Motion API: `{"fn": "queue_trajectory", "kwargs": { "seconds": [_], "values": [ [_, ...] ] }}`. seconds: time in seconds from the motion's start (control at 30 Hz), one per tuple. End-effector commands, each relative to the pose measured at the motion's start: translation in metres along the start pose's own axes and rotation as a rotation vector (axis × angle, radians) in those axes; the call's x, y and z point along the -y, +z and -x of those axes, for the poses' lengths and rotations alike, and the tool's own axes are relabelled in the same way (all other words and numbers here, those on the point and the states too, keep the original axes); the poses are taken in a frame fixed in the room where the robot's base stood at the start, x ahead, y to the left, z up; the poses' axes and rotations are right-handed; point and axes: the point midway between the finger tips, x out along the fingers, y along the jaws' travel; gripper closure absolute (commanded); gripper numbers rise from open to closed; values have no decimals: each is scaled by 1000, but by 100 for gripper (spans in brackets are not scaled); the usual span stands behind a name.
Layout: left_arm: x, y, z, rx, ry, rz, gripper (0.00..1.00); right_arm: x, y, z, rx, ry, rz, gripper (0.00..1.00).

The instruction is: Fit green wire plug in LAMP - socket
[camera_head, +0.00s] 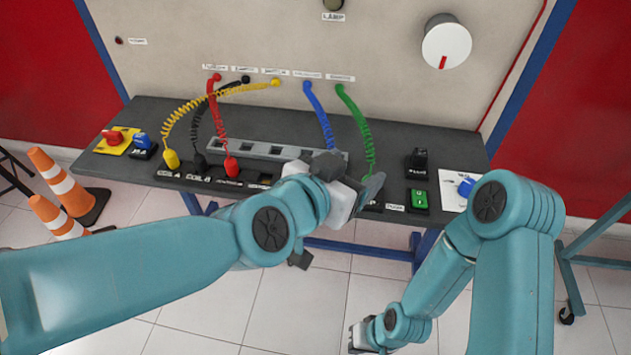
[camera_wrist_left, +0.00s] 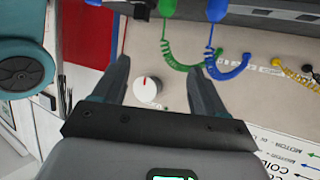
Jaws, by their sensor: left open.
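The green coiled wire (camera_head: 362,130) hangs from the upright panel to the bench top. Its plug is hidden behind my left gripper in the head view, and in the left wrist view the green plug (camera_wrist_left: 167,8) shows at the top edge, beyond the fingertips. My left gripper (camera_head: 350,180) is over the front of the bench; its two fingers stand apart in the left wrist view (camera_wrist_left: 158,70) with nothing between them. The LAMP - socket cannot be made out; my gripper covers that part of the socket row. My right gripper (camera_head: 360,338) hangs low, clear of the bench, its jaws unclear.
A blue plug (camera_wrist_left: 217,10) is close beside the green one. Red (camera_head: 231,167), black (camera_head: 199,163) and yellow (camera_head: 171,159) plugs stand farther left. A grey slotted block (camera_head: 225,146) lies behind the row.

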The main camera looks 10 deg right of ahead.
Motion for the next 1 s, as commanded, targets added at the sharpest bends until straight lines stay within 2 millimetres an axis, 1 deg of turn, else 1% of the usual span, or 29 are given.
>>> {"fn": "queue_trajectory", "kwargs": {
  "seconds": [0.03,0.2,0.3,0.43,0.5,0.63,1.0],
  "values": [
    [0,-6,17,-4,0,0,28,3,0,9,0,0,0,100],
    [0,-7,64,-3,-1,0,28,10,0,28,0,0,0,100],
    [0,-7,88,-4,-1,0,28,14,1,38,0,0,0,100],
    [0,-5,110,-3,-1,0,28,17,1,47,0,0,0,100],
    [0,-4,117,-2,-1,0,28,18,1,50,0,0,0,100],
    [0,-1,124,0,0,0,28,19,1,52,0,0,0,100],
    [0,0,124,1,-1,0,28,19,1,52,0,0,0,100]
  ]
}}
